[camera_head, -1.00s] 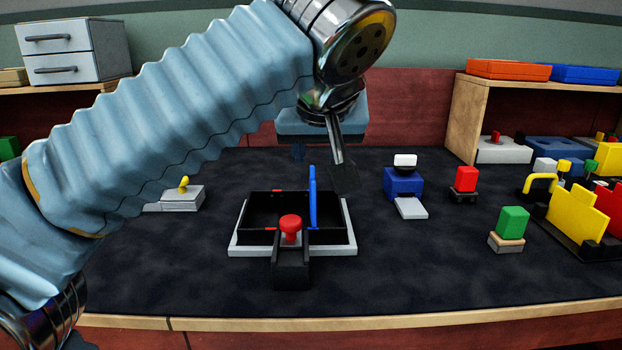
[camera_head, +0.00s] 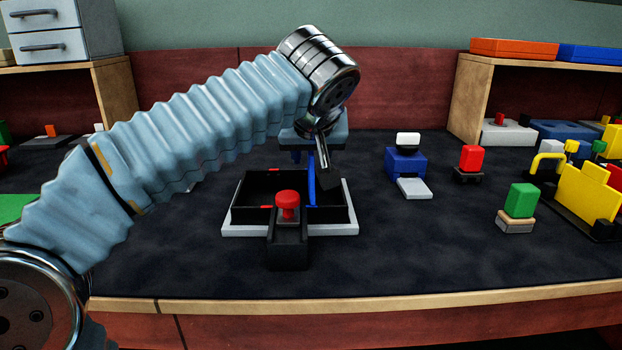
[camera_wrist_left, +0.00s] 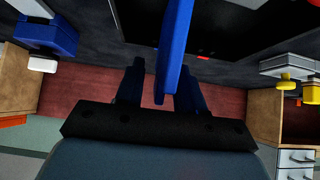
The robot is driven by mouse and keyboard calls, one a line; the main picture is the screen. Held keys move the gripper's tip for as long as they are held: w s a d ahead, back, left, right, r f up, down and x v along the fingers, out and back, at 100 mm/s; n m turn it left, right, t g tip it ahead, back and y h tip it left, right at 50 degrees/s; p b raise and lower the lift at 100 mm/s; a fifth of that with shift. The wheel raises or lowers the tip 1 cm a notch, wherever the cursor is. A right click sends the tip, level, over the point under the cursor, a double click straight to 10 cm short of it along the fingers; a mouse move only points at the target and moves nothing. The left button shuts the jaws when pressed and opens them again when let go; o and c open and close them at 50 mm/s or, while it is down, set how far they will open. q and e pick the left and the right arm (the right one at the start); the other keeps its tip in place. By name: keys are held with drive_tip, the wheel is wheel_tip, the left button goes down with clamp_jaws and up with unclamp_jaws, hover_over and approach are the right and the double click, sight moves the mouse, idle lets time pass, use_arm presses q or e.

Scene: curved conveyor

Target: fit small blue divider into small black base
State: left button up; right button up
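The small black base (camera_head: 245,215) is an open rectangular frame on a light grey plate, in the middle of the table. The small blue divider (camera_head: 311,186) is a thin upright plate standing in the right part of the base, crossing it front to back. Whether it is seated in slots cannot be told. My left gripper (camera_head: 312,156) is directly above the base, pointing down at the divider's top. In the left wrist view its dark fingers (camera_wrist_left: 160,92) are spread, with the divider (camera_wrist_left: 174,45) between them, closer to the right finger. My right gripper is not in view.
A black block with a red knob (camera_head: 287,199) stands against the base's front. A blue block (camera_head: 405,164) with white parts, a red block (camera_head: 470,158) and a green block (camera_head: 521,200) stand to the right. A yellow holder (camera_head: 588,192) is at far right. The front table is clear.

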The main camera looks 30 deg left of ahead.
use_arm(q)
drive_tip(key=shift+w+a+f, duration=0.15)
drive_tip(key=shift+w+f, duration=0.1)
drive_tip(key=shift+f, duration=0.05)
drive_tip(key=shift+c, duration=0.4)
clamp_jaws()
drive_tip(key=shift+r, duration=0.15)
